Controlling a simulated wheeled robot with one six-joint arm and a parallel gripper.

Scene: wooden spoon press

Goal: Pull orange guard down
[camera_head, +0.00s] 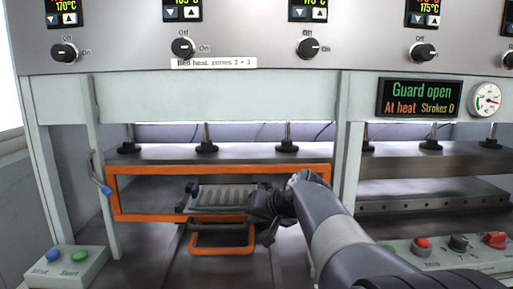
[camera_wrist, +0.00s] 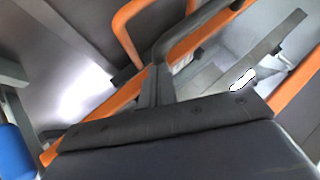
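The orange guard (camera_head: 140,217) is a rectangular frame across the front of the left press bay. An orange loop handle (camera_head: 222,250) hangs below its lower bar. The guard's bar also runs diagonally through the wrist view (camera_wrist: 288,92), with the loop (camera_wrist: 124,36) above it. My gripper (camera_head: 254,213) is at the right part of the lower bar, close to the handle. In the wrist view, its dark fingers (camera_wrist: 158,88) overlap the bar near the picture's middle. I cannot tell whether they touch or grip it. The display (camera_head: 420,97) reads "Guard open".
A ribbed tray (camera_head: 225,197) lies inside the bay behind the guard. A blue-tipped lever (camera_head: 100,182) is on the left post. Button boxes stand at front left (camera_head: 66,268) and front right (camera_head: 455,252). A post (camera_head: 347,140) divides the bays.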

